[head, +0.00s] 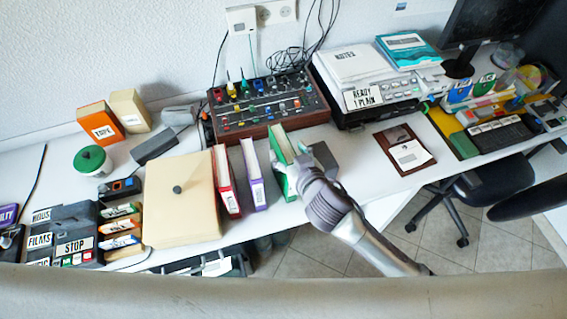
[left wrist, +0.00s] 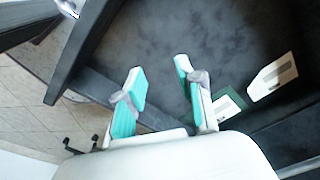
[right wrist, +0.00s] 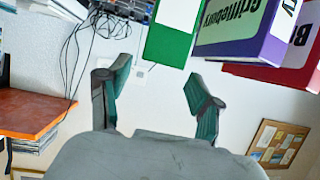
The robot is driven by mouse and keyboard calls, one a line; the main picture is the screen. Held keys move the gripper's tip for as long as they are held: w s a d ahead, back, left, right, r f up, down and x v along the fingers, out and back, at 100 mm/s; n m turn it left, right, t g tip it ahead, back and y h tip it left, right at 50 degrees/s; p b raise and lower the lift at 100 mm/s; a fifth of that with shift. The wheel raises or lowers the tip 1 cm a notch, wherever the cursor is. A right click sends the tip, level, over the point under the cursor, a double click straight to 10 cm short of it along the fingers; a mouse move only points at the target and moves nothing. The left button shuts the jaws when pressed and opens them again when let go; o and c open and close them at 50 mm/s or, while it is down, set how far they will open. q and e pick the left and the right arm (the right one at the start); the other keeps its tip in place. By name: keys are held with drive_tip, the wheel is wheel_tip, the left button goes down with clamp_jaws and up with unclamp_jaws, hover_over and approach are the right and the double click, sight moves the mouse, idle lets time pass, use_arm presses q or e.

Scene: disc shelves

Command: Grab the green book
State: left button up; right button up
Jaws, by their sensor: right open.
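The green book (head: 281,148) stands upright on the white desk, at the right end of a short row with a purple book (head: 253,174) and a red book (head: 226,181). My right gripper (head: 298,172) is at the book's near end and hides part of it. In the right wrist view the green book (right wrist: 168,46) shows at the top, just beyond and between the open fingertips (right wrist: 155,75); whether they touch it I cannot tell. My left gripper (left wrist: 159,70) is open and empty, seen only in the left wrist view, over a dark surface.
A cream box (head: 180,205) stands left of the books. A mixer panel (head: 265,105) is behind them, and a printer (head: 370,88) stands back right. A chair (head: 480,185) is at the right.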

sight(285, 145)
drive_tip(key=shift+w+a+f+p, duration=0.15)
drive_tip(key=shift+w+p, duration=0.15)
drive_tip(key=shift+w, duration=0.25)
drive_tip(key=p+x, duration=0.1)
drive_tip(key=x, duration=0.2)
drive_tip(key=shift+w+f, duration=0.1)
drive_tip(key=shift+f, duration=0.05)
drive_tip(key=shift+w+f, duration=0.3)
drive_tip(key=shift+w, duration=0.15)
clamp_jaws()
drive_tip(key=shift+r, duration=0.15)
